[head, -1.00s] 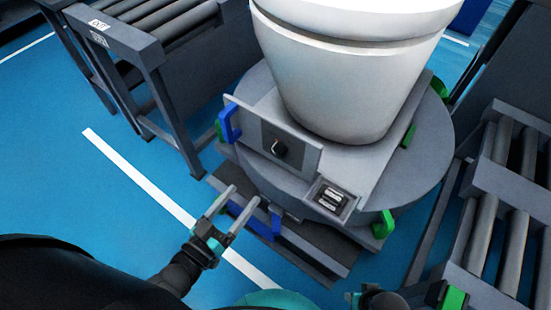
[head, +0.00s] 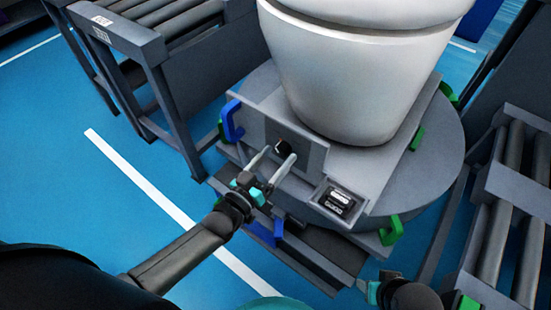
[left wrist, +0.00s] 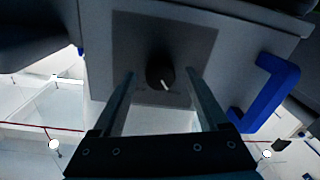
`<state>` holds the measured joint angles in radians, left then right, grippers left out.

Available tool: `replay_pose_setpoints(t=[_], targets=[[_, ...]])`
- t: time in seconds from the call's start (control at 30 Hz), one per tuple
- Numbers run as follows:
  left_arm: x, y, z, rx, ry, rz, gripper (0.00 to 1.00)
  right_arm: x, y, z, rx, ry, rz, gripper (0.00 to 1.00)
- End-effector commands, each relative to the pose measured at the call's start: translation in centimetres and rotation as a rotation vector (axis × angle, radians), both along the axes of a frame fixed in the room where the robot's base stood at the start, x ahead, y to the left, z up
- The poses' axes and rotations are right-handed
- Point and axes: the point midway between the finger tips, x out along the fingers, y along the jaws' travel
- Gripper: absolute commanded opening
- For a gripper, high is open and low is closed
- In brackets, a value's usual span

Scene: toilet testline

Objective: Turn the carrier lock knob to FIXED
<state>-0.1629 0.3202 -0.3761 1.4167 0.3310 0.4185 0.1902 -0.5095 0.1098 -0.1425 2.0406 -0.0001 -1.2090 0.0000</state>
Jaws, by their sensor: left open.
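The carrier lock knob (head: 282,146) is small and black and sits on a dark square plate on the carrier's upright grey panel (head: 311,150). In the left wrist view the knob (left wrist: 160,75) carries a white pointer mark tilted down and slightly right; the plate's lettering is too dark to read. My left gripper (head: 279,156) is open, its two fingers pointing at the knob. In the left wrist view the gripper's fingertips (left wrist: 160,71) lie left and right of the knob with gaps; contact does not show. My right gripper (head: 368,290) is partly in view at the bottom, its jaws unclear.
A white toilet (head: 365,75) stands on the round grey carrier. A blue handle (head: 232,121) juts out beside the panel, and a small display box (head: 338,201) sits to its right. Roller conveyors flank the carrier. Blue floor (head: 90,195) is open at the left.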

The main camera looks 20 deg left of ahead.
Motion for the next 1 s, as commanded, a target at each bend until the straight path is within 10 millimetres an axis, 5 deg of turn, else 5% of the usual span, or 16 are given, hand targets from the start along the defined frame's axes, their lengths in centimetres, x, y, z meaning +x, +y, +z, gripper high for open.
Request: replay_pose_setpoints(t=[0.23, 0.9, 1.0], targets=[[0.02, -0.02, 0.01, 0.0, 0.0, 0.0, 0.74, -0.02, -0.01, 0.03, 0.0, 0.0, 0.0, 0.5], [-0.01, -0.02, 0.0, 0.0, 0.0, 0.0, 0.0, -0.03, 0.02, -0.01, 0.001, 0.001, 0.0, 0.5], [0.0, -0.01, -0.01, 0.0, 0.0, 0.0, 0.0, -0.04, 0.03, -0.01, 0.001, 0.001, 0.0, 0.5]])
